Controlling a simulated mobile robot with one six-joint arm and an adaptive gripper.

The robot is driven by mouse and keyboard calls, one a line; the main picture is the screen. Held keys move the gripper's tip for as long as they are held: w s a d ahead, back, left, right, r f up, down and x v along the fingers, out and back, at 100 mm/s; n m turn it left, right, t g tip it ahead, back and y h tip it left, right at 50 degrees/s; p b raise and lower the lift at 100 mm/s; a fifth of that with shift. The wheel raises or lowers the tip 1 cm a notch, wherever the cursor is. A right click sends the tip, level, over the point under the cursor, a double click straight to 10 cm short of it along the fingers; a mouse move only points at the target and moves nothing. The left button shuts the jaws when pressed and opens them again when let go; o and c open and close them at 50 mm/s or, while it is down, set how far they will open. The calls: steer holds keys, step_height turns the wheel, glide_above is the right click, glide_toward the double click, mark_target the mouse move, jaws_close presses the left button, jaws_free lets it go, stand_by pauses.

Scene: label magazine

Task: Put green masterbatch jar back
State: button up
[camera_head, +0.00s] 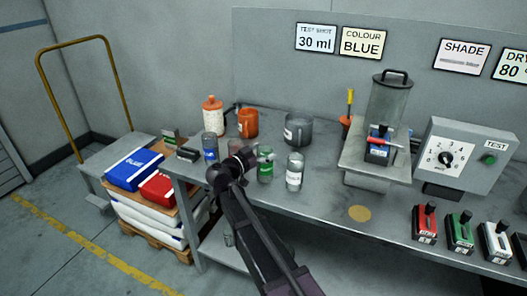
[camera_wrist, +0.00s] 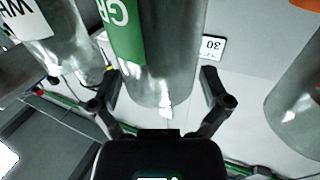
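The green-labelled jar (camera_head: 265,170) is a clear cylinder on the grey bench, between the blue- and white-labelled jars. My gripper (camera_head: 256,161) is at its left side in the head view. In the wrist view the green jar (camera_wrist: 160,55) lies between my two fingers (camera_wrist: 161,88), one on each side and close to its walls. I cannot tell whether the fingers press on it. Its base looks at or near the bench top; contact there is unclear. Part of its label is out of the wrist frame.
The white-labelled jar (camera_head: 294,171) stands close on the right, the blue-labelled jar (camera_head: 210,147) to the left. A tan disc (camera_head: 359,213) lies on clear bench to the right, before the hopper machine (camera_head: 388,105).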

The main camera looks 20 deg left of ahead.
steer(key=shift+r, duration=0.2)
stand_by(0.3)
steer(key=v, duration=1.2)
steer(key=shift+s+f, duration=0.1)
stand_by(0.7)
